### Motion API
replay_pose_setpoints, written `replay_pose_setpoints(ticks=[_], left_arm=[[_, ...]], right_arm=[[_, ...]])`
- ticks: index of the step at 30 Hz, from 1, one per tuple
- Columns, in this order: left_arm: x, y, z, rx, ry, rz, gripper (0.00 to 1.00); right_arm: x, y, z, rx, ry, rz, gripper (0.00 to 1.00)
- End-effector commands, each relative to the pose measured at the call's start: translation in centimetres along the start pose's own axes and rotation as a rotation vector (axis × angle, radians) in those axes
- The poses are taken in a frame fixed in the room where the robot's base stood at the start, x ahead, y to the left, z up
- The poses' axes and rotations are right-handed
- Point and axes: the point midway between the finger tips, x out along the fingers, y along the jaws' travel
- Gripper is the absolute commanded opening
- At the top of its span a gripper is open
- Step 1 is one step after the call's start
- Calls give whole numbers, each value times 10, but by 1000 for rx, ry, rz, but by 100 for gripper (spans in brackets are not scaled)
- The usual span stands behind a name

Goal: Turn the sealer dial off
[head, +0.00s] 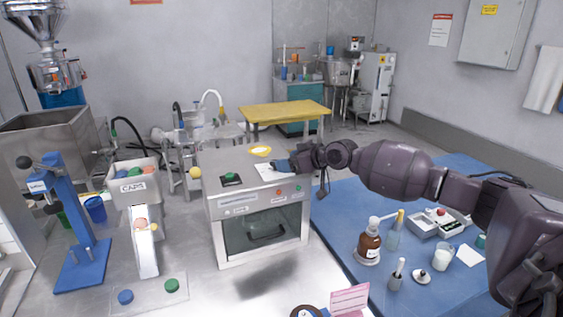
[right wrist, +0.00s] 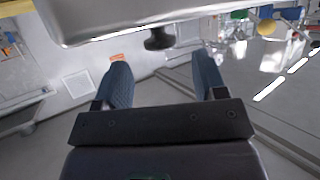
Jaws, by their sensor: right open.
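My right gripper (head: 282,165) reaches in from the right and is at the right rear top edge of a pale metal box-shaped machine (head: 225,207) with a glass door. I cannot tell for sure that this machine is the sealer. In the right wrist view, my right gripper (right wrist: 160,82) is open, with its two blue fingers apart and nothing held. A dark knob (right wrist: 158,39), likely the dial, projects from a pale metal body (right wrist: 120,18) ahead of the gap between the fingers. The knob's setting cannot be read. My left gripper is not in view.
A blue mat (head: 340,215) to the right holds a brown bottle (head: 369,246), a small scale (head: 437,222) and glassware. A blue hand press (head: 78,265) and a caps bin (head: 133,187) stand at left. A yellow-topped table (head: 285,111) is behind.

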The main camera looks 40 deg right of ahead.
Motion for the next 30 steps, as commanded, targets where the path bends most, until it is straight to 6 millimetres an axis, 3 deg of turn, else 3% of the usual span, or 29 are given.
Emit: replay_pose_setpoints(ticks=[7,19,28,30], left_arm=[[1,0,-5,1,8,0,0],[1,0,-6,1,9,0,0],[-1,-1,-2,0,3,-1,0],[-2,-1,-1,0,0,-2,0]], right_arm=[[27,0,-1,0,1,0,65],[33,0,0,-1,-1,0,65],[32,0,0,-1,-1,0,19],[32,0,0,-1,-1,0,16]])
